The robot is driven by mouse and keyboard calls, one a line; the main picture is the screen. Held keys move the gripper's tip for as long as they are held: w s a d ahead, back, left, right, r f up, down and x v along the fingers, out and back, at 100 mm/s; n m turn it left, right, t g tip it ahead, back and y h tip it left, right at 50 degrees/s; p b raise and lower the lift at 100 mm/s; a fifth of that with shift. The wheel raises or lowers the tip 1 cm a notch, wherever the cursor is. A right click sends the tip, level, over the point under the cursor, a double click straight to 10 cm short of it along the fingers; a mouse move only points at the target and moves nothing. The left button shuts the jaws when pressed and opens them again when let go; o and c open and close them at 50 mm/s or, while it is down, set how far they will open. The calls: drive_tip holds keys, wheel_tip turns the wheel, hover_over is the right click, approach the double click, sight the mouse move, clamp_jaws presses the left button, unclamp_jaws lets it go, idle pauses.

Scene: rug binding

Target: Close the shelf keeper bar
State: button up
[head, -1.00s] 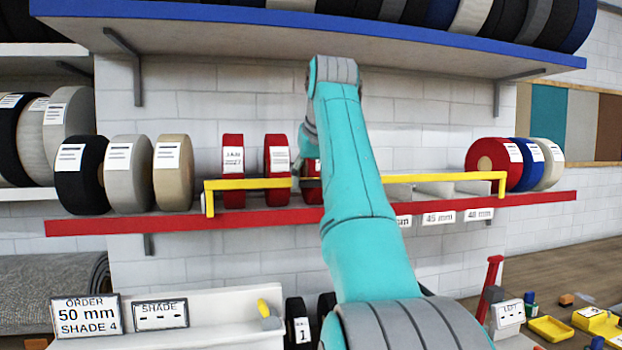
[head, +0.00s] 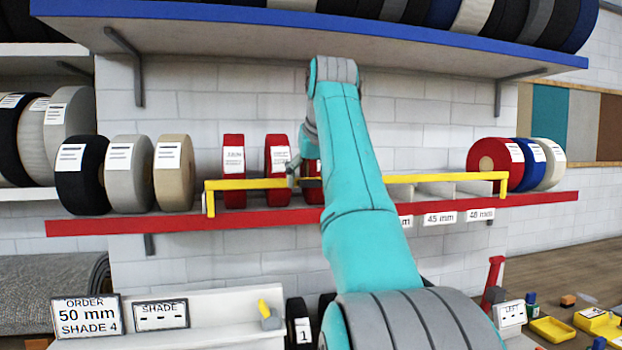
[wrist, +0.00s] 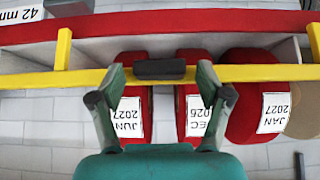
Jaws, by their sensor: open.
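The yellow keeper bar (head: 245,184) runs lengthwise in front of the red-edged shelf (head: 130,221), with a short yellow upright at each end. It crosses in front of the red rolls. In the wrist view, where the labels appear upside down, the bar (wrist: 270,73) carries a dark block (wrist: 160,69). My gripper (wrist: 162,85) is open, with one finger on each side of that block. The fingertips overlap the bar in the picture; I cannot tell whether they touch it. In the head view my arm hides part of the bar and most of the gripper (head: 293,170).
Dated red rolls (head: 233,165) stand behind the bar. Black, grey and beige rolls (head: 128,175) stand left of it; red, blue and cream rolls (head: 495,160) stand at the right end. A blue-edged shelf (head: 250,18) hangs above. A counter with signs (head: 160,314) lies below.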

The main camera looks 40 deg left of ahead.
drive_tip(key=shift+r, duration=0.15)
drive_tip(key=v, duration=1.1)
drive_tip(key=shift+d+r, duration=0.2)
drive_tip(key=shift+d, duration=0.1)
drive_tip(key=shift+s+d, duration=0.1)
drive_tip(key=shift+s, duration=0.1)
